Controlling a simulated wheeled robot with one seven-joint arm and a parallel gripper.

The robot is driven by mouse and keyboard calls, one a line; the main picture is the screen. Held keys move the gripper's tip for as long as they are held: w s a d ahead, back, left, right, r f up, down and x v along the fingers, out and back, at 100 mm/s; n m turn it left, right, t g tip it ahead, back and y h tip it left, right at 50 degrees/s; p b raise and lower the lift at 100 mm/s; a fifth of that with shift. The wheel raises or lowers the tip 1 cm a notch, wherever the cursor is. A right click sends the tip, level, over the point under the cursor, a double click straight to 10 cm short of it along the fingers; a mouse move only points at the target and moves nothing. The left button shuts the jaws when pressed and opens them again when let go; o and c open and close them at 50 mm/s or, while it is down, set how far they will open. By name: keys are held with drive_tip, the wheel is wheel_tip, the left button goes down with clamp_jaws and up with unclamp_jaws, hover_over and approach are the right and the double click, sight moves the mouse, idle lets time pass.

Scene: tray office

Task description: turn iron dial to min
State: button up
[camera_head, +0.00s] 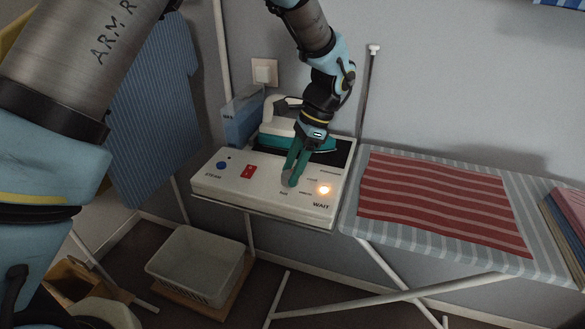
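The iron station (217,190) is a white box with a control panel on its sloping front.
A blue water container (240,119) stands behind the station at left. An ironing board (356,225) with a red striped cloth (440,205) adjoins it at right. A white basket (195,262) is below. Books (566,225) lie at the far right.

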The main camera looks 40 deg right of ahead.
drive_tip(key=o, duration=0.4)
drive_tip(key=shift+r, duration=0.1)
drive_tip(key=b+v, duration=0.2)
drive_tip(key=v, duration=0.8)
drive_tip(key=shift+d+r+b, duration=0.15)
drive_tip(key=shift+r+b, duration=0.15)
drive_tip(key=shift+b, duration=0.05)
drive_tip(key=w+a+f+n+g+h, duration=0.1)
drive_tip(key=w+a+n, duration=0.5)
drive_tip(key=a, duration=0.4)
drive_tip(key=w+a+f+n+g+h, duration=0.1)
drive_tip(key=w+a+n, duration=0.2)
drive_tip(key=w+a, duration=0.65)
drive_tip(key=s+a+f+n+h, duration=0.1)
drive_tip(key=a+n, duration=0.3)
drive_tip(key=a, duration=0.4)
drive_tip(key=s+a+f+n+t, duration=0.1)
drive_tip(key=a+n, duration=0.3)
drive_tip(key=a, duration=0.5)
drive_tip(key=s+a+n+t+h, duration=0.1)
drive_tip(key=s+a+n, duration=0.2)
drive_tip(key=a, duration=0.6)
drive_tip(key=shift+s+a+f+n+h, duration=0.2)
drive_tip(key=shift+f+n+h, duration=0.15)
drive_tip(key=shift+n, duration=0.45)
